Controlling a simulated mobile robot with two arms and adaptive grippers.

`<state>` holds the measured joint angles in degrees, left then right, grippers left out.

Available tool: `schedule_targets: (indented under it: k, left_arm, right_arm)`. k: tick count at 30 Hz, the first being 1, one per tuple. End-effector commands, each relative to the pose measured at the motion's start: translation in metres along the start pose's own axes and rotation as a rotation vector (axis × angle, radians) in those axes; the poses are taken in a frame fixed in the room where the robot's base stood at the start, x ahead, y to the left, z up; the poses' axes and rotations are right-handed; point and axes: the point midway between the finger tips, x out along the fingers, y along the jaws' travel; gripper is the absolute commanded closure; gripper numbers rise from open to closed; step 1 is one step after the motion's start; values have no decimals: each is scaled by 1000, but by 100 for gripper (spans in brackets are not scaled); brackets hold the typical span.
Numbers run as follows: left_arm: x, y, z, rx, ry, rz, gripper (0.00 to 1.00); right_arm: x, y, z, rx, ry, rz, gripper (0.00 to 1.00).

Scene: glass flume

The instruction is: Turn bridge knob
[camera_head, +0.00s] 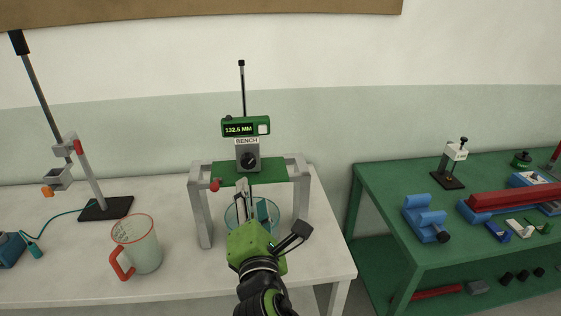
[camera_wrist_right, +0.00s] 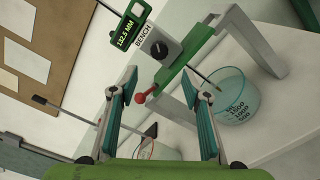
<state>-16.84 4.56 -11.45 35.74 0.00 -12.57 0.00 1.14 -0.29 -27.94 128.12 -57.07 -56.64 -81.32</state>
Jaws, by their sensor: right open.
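The bridge (camera_head: 299,172) is a grey-legged frame with a green crosspiece on the white table. A black round knob (camera_head: 249,160) sits on its grey block marked BENCH, below a green display reading 132.5 MM (camera_head: 239,128). The knob also shows in the right wrist view (camera_wrist_right: 159,49), beyond the fingertips. A small red ball handle (camera_head: 215,185) is at the bridge's left front. My right gripper (camera_head: 255,200) is open and empty in front of the bridge, below the knob; its spread fingers (camera_wrist_right: 165,88) show in the wrist view. My left gripper is not in view.
A clear beaker (camera_head: 231,216) stands under the bridge, partly hidden by my right gripper. A red-handled jug (camera_head: 140,243) and a stand with a clamp (camera_head: 106,208) are at the left. A green bench (camera_head: 385,190) with tools stands at the right.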

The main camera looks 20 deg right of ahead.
Motion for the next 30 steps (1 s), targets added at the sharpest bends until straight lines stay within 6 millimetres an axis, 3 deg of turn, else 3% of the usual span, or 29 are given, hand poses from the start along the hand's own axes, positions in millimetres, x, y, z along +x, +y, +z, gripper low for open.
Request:
schedule_targets:
  k: [7,21,30]
  left_arm:
    - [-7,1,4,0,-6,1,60]
    - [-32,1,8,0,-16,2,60]
    - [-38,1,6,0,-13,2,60]
  right_arm:
    - [16,5,-4,-57,6,6,57]
    - [108,6,-4,-53,7,5,57]
    - [136,4,-5,-50,7,4,57]
